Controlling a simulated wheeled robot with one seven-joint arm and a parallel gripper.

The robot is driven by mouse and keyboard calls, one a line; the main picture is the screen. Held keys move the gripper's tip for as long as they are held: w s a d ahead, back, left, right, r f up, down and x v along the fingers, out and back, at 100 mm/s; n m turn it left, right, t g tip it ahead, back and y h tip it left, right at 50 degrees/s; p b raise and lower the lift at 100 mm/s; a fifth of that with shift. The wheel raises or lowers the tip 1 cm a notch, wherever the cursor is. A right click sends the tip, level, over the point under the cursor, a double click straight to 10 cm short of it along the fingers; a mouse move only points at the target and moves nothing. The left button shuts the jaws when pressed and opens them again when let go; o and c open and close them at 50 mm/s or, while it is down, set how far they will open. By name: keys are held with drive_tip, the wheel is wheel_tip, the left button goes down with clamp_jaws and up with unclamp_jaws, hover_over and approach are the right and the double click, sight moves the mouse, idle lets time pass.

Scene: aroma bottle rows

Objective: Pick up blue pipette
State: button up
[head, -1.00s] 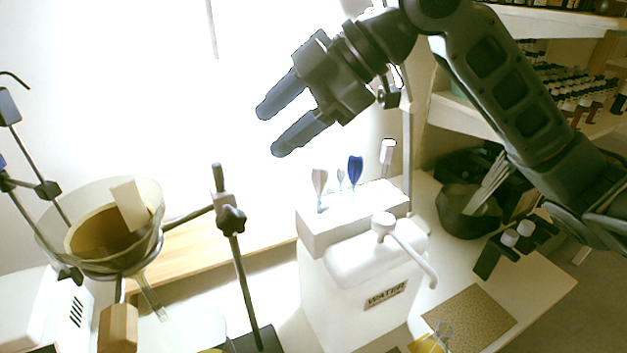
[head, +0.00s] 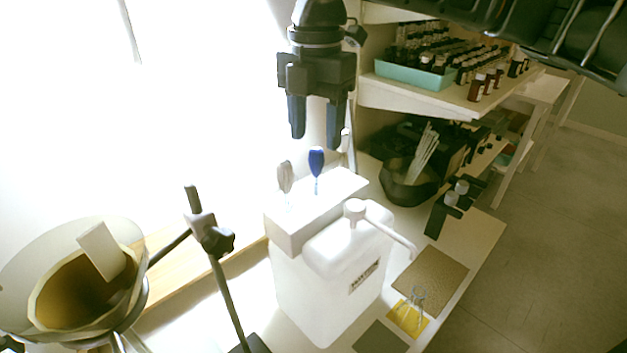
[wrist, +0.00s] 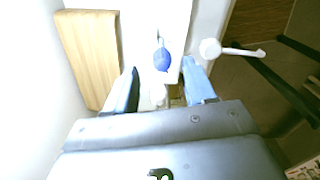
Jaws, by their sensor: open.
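The blue pipette (head: 316,162) stands upright, bulb up, on the white box on top of the water container (head: 325,285). A pale pipette (head: 285,178) stands to its left. My gripper (head: 314,140) points down, open and empty, with its fingertips just above the blue bulb in the head view. In the wrist view the blue bulb (wrist: 162,60) shows ahead of and between the two fingers (wrist: 165,84), apart from both. A pale bulb (wrist: 158,93) shows closer to the camera, between the fingers.
A clamp stand (head: 212,238) and a funnel with a brown filter (head: 75,290) stand at the left. The container's pump spout (head: 385,230) juts right. A shelf with a teal tray (head: 412,76) of bottles is at the upper right, above a dark bowl (head: 405,190).

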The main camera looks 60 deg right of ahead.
sight(316, 148)
drive_tip(key=shift+s+a+f, duration=0.1)
drive_tip(key=shift+f, duration=2.1)
drive_tip(key=c, duration=0.7)
